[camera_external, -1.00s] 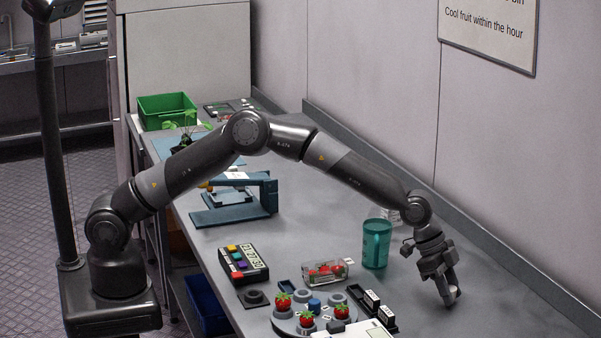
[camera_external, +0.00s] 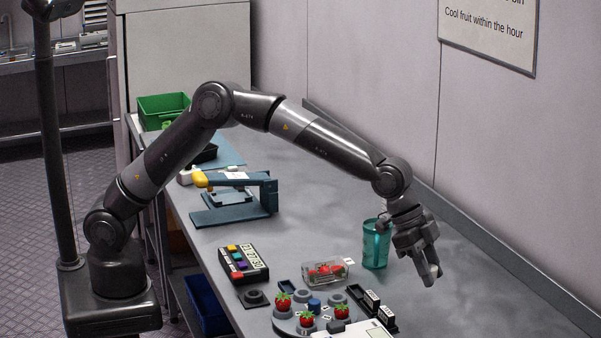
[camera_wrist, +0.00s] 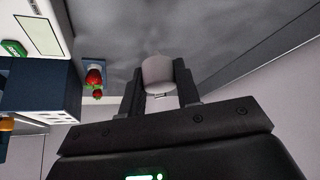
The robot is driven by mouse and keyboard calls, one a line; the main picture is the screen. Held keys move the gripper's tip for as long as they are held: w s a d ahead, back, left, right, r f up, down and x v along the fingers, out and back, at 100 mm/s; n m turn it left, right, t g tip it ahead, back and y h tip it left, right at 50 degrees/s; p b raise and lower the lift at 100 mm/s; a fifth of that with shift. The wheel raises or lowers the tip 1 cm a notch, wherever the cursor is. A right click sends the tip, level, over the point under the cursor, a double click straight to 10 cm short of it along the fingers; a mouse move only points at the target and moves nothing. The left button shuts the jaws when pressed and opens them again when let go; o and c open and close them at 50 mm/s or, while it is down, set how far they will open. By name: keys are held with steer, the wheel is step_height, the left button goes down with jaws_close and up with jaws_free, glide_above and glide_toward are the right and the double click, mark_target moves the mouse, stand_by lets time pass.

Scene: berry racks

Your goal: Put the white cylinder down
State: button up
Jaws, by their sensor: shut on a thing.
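My gripper (camera_external: 430,268) is over the right part of the grey worktop (camera_external: 470,290), pointing down at a slant, to the right of the teal cup. It is shut on the white cylinder (camera_external: 434,272), whose end shows at the fingertips. In the wrist view the white cylinder (camera_wrist: 158,72) sits between the two dark fingers of my gripper (camera_wrist: 159,80). It seems to be held above the worktop, though the exact gap cannot be told.
A teal cup (camera_external: 376,246) stands close left of my gripper. A clear box of strawberries (camera_external: 318,280), a round holder with strawberries (camera_external: 288,327) and a dark rack (camera_external: 383,312) lie to the left and front. The worktop to the right is clear.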

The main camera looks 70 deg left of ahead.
steer(key=shift+s+d+r, duration=0.2)
steer(key=shift+s+r, duration=0.05)
steer(key=shift+s, duration=0.05)
steer(key=shift+r, duration=0.35)
step_height(320, 180, up, 4)
steer(key=shift+r, duration=0.2)
steer(key=w+a+n, duration=0.1)
steer(key=w+a, duration=0.4)
steer(key=a, duration=0.4)
steer(key=w+a+n+t+y, duration=0.1)
steer(key=w+a, duration=0.4)
steer(key=a, duration=0.3)
steer(key=w+a+n, duration=0.1)
steer(key=w+a, duration=0.4)
steer(key=a, duration=0.4)
steer(key=w+a+n+t+y, duration=0.1)
steer(key=w+a+n+y, duration=0.2)
steer(key=a, duration=2.8)
steer(key=shift+n+h, duration=0.4)
steer(key=shift+h, duration=0.2)
steer(key=f, duration=1.1)
steer(key=shift+w+a+f, duration=0.15)
steer(key=shift+a+f, duration=0.05)
steer(key=shift+f, duration=2.25)
